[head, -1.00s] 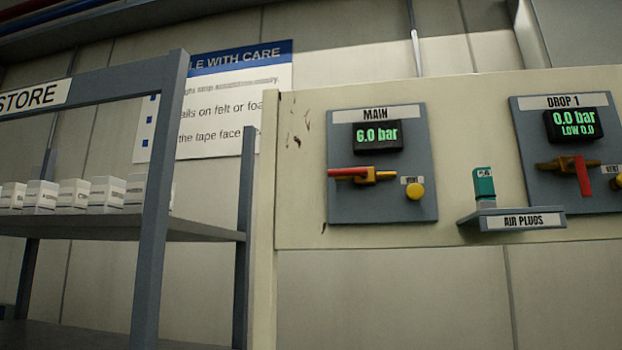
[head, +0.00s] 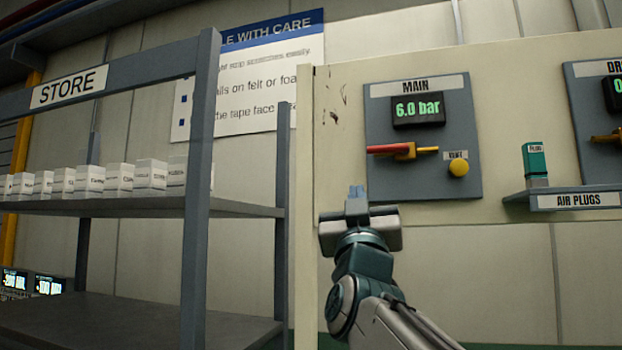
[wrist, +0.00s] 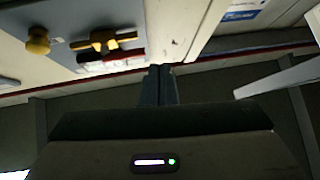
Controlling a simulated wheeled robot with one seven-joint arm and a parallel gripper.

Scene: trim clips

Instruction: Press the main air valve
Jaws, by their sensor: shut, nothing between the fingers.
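The main air valve (head: 402,151) is a brass body with a red lever pointing left, on the grey MAIN panel (head: 378,190). Its display (head: 418,110) reads 6.0 bar, and a yellow vent knob (head: 459,168) sits at its lower right. My gripper (head: 357,191) is shut and empty, pointing up, below and left of the valve, apart from it in the head view. In the wrist view, the shut fingers (wrist: 159,72) show at centre. The brass valve (wrist: 103,41) and yellow knob (wrist: 38,40) are up and left of them there.
A shelf unit marked STORE (head: 60,208) with several white boxes stands at left, its post close to the board. An AIR PLUGS ledge (head: 540,200) with a green plug box (head: 535,160) juts out at right. A second panel (head: 590,120) is partly cut off.

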